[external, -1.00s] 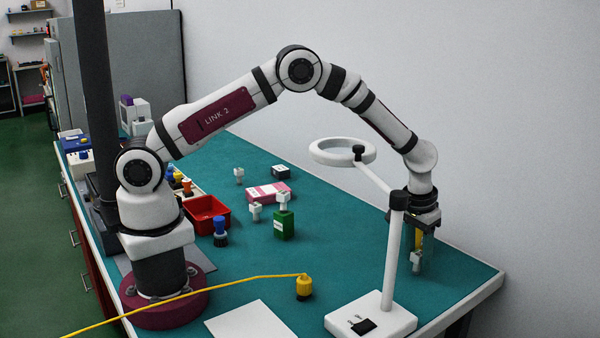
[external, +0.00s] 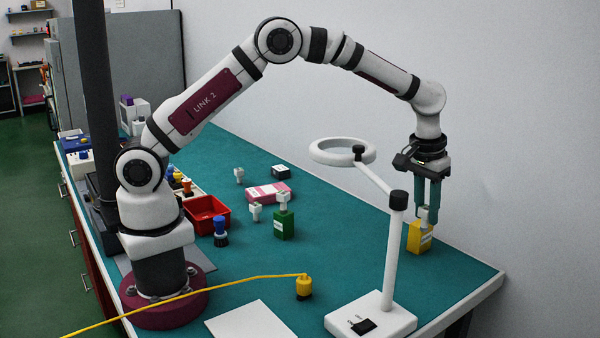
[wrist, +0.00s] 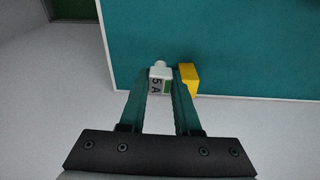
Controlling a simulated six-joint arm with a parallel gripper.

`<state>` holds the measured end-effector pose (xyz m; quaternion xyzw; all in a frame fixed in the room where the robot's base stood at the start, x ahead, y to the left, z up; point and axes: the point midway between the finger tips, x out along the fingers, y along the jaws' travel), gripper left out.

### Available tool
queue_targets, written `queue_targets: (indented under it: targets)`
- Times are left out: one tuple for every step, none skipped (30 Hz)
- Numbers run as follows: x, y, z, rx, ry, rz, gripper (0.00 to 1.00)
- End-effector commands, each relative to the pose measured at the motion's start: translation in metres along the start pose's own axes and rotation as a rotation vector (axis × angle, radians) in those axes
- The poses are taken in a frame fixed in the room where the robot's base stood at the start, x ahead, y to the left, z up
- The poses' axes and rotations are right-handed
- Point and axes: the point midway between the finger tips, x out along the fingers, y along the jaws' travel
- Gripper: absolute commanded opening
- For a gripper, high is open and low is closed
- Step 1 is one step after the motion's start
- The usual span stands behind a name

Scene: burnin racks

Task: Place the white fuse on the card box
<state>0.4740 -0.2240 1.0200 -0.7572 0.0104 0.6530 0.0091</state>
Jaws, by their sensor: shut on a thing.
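My gripper (external: 428,208) is shut on a white fuse (wrist: 158,78), marked "5 A" with a green patch, which I hold between the fingertips. In the external view the fuse (external: 423,215) shows small, above the table's far right part and overlapping a yellow block (external: 420,239). In the wrist view the yellow block (wrist: 188,78) is just right of the fingers; I cannot tell if they touch. A pink and white box (external: 268,192), which looks like the card box, lies flat near the table's middle, well left of my gripper. Its visible top looks clear.
Other white fuse-like pieces stand at the box's left (external: 239,175), before it (external: 256,211) and on a green block (external: 284,226). A ring magnifier lamp (external: 342,151) on a post stands between my gripper and the box. A red bin (external: 207,216) is further left.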

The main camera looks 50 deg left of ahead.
Motion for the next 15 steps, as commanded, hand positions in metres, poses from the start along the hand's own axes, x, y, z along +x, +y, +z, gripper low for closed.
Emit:
queue_targets:
  targets:
    - [-0.023, 0.006, -0.004, -0.004, 0.008, 0.003, 0.0]
    - [-0.035, 0.009, -0.005, -0.01, 0.008, 0.002, 0.0]
    - [-0.05, 0.011, -0.006, -0.017, 0.008, 0.001, 0.0]
    - [-0.058, 0.013, -0.007, -0.02, 0.007, 0.0, 0.0]
    - [-0.064, 0.014, -0.007, -0.023, 0.006, -0.002, 0.0]
    - [-0.068, 0.013, -0.009, -0.027, 0.004, -0.004, 0.0]
    - [-0.068, 0.01, -0.011, -0.029, 0.003, -0.005, 0.0]
    - [-0.065, 0.005, -0.015, -0.031, 0.002, -0.006, 0.0]
    - [-0.058, -0.002, -0.021, -0.033, 0.001, -0.007, 0.0]
    - [-0.051, -0.009, -0.027, -0.034, 0.0, -0.008, 0.0]
    - [-0.043, -0.016, -0.033, -0.034, 0.0, -0.008, 0.0]
    - [-0.034, -0.025, -0.041, -0.034, 0.0, -0.008, 0.0]
    - [-0.028, -0.032, -0.047, -0.034, 0.0, -0.007, 0.0]
    - [-0.021, -0.038, -0.052, -0.033, 0.001, -0.007, 0.0]
    - [-0.013, -0.045, -0.059, -0.033, 0.001, -0.007, 0.0]
